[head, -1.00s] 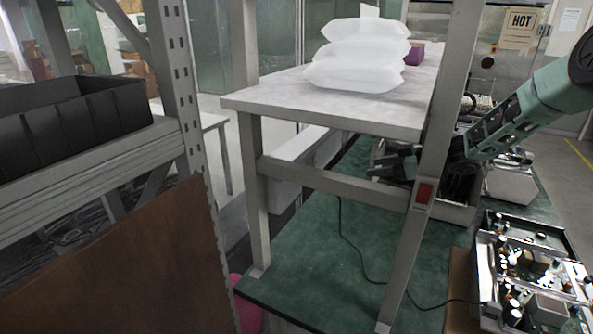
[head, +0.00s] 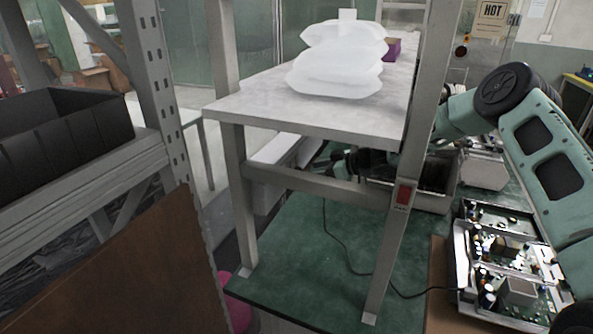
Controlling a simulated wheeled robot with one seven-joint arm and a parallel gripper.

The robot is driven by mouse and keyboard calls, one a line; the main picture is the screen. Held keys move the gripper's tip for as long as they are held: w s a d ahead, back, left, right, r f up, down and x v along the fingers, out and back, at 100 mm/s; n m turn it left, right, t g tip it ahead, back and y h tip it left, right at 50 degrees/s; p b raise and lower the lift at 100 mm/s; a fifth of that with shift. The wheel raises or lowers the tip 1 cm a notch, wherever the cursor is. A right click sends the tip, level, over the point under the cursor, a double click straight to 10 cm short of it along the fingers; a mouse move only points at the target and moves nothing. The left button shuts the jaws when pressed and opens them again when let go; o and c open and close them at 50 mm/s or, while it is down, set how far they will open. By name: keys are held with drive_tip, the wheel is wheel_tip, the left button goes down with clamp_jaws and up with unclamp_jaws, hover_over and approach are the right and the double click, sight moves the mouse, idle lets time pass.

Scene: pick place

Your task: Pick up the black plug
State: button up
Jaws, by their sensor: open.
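My gripper (head: 343,164) is dark and shows in the head view under the white-topped shelf, behind the front post. Its fingers point left and are partly hidden by the shelf's crossbar and post. It is open, and I see nothing held in it. I cannot make out the black plug for sure. A thin black cable (head: 345,262) runs over the green table from behind the crossbar to the open electronics unit at right.
The shelf (head: 250,108) holds stacked white bags (head: 336,62) and a purple box (head: 393,48). A grey metal bin (head: 433,200) sits behind the post. An open electronics unit (head: 505,265) stands at right. The green table (head: 300,245) is largely bare beneath the shelf. A black bin (head: 65,130) is at left.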

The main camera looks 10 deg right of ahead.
drive_tip(key=shift+p+x, duration=1.4)
drive_tip(key=shift+x, duration=1.15)
drive_tip(key=c, duration=1.2)
drive_tip(key=shift+d+r, duration=0.1)
drive_tip(key=shift+s+d+r+b, duration=0.25)
drive_tip(key=shift+d+r+b, duration=0.1)
drive_tip(key=shift+r+b, duration=0.15)
clamp_jaws()
drive_tip(key=r+b+v, duration=0.1)
drive_tip(key=b+v, duration=0.2)
drive_tip(key=v, duration=1.1)
drive_tip(key=shift+r+b, duration=0.3)
drive_tip(key=shift+r, duration=0.05)
